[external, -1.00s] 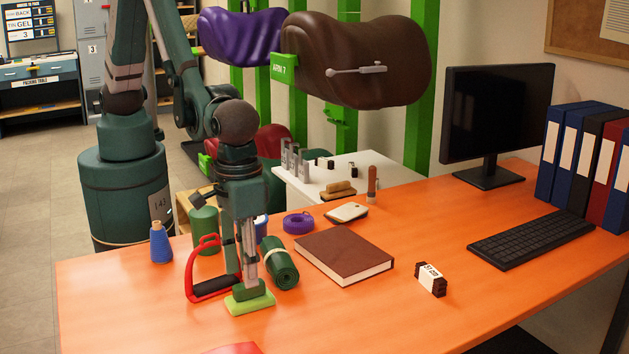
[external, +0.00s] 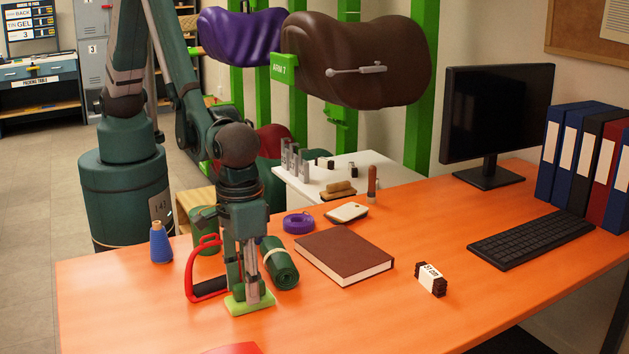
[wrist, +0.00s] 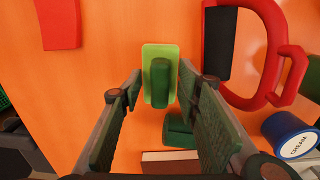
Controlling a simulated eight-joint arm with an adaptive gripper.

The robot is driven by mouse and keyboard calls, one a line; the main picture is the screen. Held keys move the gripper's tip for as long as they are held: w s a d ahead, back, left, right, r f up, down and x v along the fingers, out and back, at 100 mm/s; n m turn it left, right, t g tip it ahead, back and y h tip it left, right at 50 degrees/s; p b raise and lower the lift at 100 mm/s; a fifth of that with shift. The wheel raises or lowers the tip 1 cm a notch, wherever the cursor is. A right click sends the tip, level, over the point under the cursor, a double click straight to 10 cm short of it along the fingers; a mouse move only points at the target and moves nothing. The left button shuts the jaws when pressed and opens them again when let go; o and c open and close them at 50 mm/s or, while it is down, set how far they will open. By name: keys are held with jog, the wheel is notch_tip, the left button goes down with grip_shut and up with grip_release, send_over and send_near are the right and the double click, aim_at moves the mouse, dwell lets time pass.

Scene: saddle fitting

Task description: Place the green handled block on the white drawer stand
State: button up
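The green handled block has a light green base (external: 250,305) lying flat on the orange table, near its front left. In the wrist view its dark green upright handle (wrist: 160,82) stands on the light green plate (wrist: 148,52). My gripper (external: 245,288) is down over the block. In the wrist view my gripper (wrist: 161,84) is open, one finger on each side of the handle, with gaps showing. In the external view the fingers mostly hide the handle. The white drawer stand (external: 291,190) is behind the table; its top holds several small items.
A brown book (external: 343,256), a purple tape roll (external: 298,222) and a blue cone (external: 160,243) are also on the table.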

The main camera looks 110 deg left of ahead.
jog(key=c, duration=1)
jog(key=shift+c, duration=0.2)
jog(key=shift+r, duration=0.15)
jog(key=shift+r+p, duration=0.75)
jog(key=shift+r, duration=4.15)
